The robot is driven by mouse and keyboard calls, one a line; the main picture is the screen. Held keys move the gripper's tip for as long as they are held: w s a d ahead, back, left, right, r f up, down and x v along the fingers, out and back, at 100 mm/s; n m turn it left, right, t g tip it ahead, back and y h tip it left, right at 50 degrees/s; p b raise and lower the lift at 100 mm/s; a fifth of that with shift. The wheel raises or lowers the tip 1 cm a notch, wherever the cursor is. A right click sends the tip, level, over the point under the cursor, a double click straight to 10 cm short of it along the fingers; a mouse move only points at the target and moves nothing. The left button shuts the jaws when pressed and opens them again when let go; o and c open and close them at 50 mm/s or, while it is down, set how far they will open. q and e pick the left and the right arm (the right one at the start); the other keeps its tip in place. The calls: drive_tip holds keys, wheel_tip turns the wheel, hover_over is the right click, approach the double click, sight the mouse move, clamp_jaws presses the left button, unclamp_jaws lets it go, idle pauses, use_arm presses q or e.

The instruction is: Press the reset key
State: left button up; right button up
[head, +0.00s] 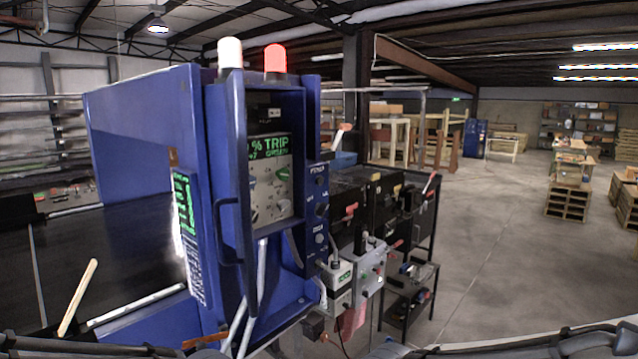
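The blue detector cabinet (312,120) stands left of centre with its recessed front open to view. Inside is a light grey control panel (270,190) with a dark screen (268,146) showing green text that includes "TRIP". Below the screen are small keys and knobs, one of them green (282,174). The labels are too small to read, so I cannot tell which is the reset key. Dark parts of my arms show along the bottom edge at left and right. Neither gripper's fingertips can be seen.
A white lamp (230,53) and a red lamp (275,58) top the cabinet. A dark conveyor belt (130,235) runs at left, with a wooden stick (78,297) near it. Grey switch boxes (368,270) and a black cart (408,300) stand right.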

clamp_jaws()
idle(1.8)
